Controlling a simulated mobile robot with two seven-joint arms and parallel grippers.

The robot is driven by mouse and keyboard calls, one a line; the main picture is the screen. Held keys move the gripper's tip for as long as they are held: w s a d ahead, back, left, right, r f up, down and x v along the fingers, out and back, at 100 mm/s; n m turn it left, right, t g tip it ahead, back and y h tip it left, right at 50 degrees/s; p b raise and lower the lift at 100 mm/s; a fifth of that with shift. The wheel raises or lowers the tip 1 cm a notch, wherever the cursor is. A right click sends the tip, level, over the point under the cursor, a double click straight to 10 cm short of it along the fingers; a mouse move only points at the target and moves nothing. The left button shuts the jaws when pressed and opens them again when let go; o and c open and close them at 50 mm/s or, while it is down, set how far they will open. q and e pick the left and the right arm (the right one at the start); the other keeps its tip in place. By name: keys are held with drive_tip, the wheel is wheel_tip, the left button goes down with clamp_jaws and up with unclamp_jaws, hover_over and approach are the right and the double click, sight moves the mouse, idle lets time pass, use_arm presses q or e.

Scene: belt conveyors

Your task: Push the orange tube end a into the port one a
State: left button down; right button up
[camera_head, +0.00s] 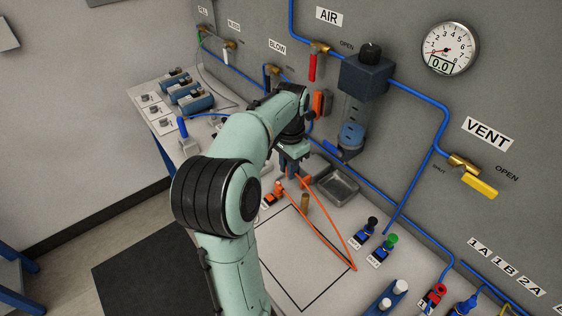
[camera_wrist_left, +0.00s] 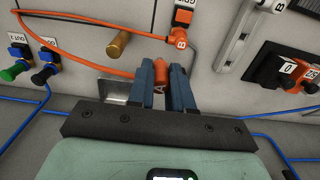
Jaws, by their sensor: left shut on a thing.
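My left gripper (camera_head: 291,172) is over the bench near the metal tray. In the left wrist view my left gripper (camera_wrist_left: 162,82) is shut on the orange tube end marked A (camera_wrist_left: 159,88), between its two blue-grey fingers. The orange tube (camera_head: 322,206) runs from it in a long loop over the bench. A wall label reading 1A (camera_head: 479,246) is at the lower right. I cannot tell which fitting is port one a. My right gripper is out of view.
A brass peg (camera_head: 304,202) stands near the gripper, beside the metal tray (camera_head: 337,186). Black-capped (camera_head: 372,223) and green-capped (camera_head: 390,241) fittings are to the right. A red-collared fitting (camera_head: 437,291) is at the lower right. Blue pipes run along the wall. The outlined bench area is mostly clear.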

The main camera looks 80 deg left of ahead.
use_arm(q)
drive_tip(key=w+d+f+p, duration=0.2)
drive_tip(key=w+d+p, duration=0.1)
drive_tip(key=w+d, duration=2.9)
drive_tip(key=shift+w+d+f, duration=0.15)
drive_tip(key=shift+w, duration=0.05)
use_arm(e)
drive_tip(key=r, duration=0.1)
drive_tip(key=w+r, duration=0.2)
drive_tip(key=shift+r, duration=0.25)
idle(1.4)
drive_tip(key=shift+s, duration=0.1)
use_arm(q)
drive_tip(key=b, duration=0.3)
hover_over(438, 291)
drive_tip(key=shift+w+f, duration=0.2)
drive_tip(key=shift+f, duration=0.85)
drive_tip(key=shift+w+f, duration=0.2)
drive_tip(key=shift+f, duration=0.95)
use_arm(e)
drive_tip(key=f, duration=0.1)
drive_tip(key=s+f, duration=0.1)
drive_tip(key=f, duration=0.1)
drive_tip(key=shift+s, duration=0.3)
use_arm(q)
drive_tip(key=shift+p, duration=0.35)
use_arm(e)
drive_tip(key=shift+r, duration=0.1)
